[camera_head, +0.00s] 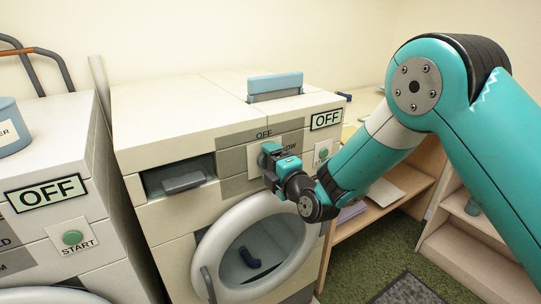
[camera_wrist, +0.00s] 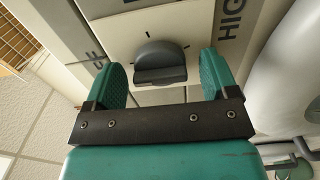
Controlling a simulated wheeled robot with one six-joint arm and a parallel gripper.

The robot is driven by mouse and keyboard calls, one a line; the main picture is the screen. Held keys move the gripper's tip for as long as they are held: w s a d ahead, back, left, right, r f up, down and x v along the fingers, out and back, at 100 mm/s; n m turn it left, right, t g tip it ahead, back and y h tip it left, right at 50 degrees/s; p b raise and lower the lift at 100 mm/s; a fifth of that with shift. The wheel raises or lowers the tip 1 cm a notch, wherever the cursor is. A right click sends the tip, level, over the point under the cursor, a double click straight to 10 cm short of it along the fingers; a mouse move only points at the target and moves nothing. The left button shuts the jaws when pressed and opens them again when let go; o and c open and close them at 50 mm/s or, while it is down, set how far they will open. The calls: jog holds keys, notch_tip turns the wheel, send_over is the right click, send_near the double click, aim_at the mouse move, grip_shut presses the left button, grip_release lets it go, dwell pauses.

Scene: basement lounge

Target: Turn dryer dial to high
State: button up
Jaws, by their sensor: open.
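The dryer (camera_head: 165,120) stands in the middle of the head view, and its display (camera_head: 326,119) reads OFF. The dark dial (camera_wrist: 160,63) shows in the wrist view on a pale plate with tick marks. The word HIGH (camera_wrist: 232,18) is to its right in that view. My gripper (camera_wrist: 164,66) is open, with one green finger on each side of the dial and a visible gap to each. In the head view my gripper (camera_head: 270,153) is at the dial plate and hides the dial. The labels OFF and part of LOW show around it. Which setting the dial points to is unclear.
The dryer's round door (camera_head: 206,248) is below my gripper, and a green START button (camera_head: 323,153) is to its right. Another machine (camera_head: 50,160), also showing OFF, stands at the left. A wooden shelf (camera_head: 405,172) stands right of the dryer, behind my arm.

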jog(key=shift+w+a, duration=0.1)
jog(key=c, duration=0.9)
